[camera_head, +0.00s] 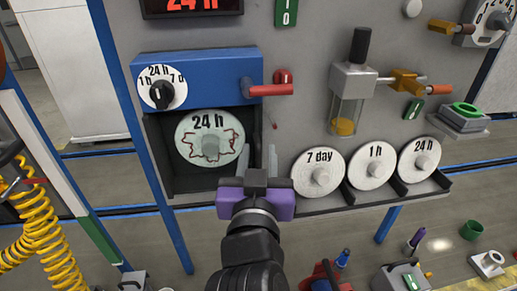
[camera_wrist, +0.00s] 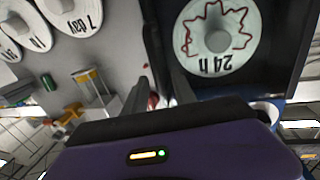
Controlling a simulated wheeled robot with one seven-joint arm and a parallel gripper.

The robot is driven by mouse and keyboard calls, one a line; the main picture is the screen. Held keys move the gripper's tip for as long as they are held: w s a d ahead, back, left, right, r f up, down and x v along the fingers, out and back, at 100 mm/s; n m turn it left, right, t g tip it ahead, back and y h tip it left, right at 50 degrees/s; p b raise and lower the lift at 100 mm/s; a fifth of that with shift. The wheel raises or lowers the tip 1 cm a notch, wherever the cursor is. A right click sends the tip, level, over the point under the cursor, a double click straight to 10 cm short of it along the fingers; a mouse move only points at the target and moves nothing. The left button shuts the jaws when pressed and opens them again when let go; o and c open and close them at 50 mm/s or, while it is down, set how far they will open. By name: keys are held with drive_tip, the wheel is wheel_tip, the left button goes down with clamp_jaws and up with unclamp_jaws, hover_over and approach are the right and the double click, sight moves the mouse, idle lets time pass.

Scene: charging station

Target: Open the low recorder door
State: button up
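The recorder (camera_head: 197,78) has a blue upper housing and a black box below it. A white 24 h chart (camera_head: 209,138) with a red trace shows plainly inside the box, and it also shows in the wrist view (camera_wrist: 217,38). I cannot make out a separate door panel; its position is unclear. My gripper (camera_head: 259,152) is at the box's lower right edge, with its two fingers apart. In the wrist view my gripper (camera_wrist: 161,78) has the box's dark edge (camera_wrist: 153,45) running down between the fingers. I cannot tell whether either finger touches it.
A red handle (camera_head: 268,90) sticks out right of the blue housing, above my gripper. Several chart discs stand in a rack to the right, the 7 day disc (camera_head: 318,173) nearest. A glass cylinder (camera_head: 346,112) hangs above. A yellow coiled hose (camera_head: 38,240) is at left.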

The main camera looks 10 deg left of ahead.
drive_tip(key=shift+w, duration=0.35)
clamp_jaws()
idle(1.2)
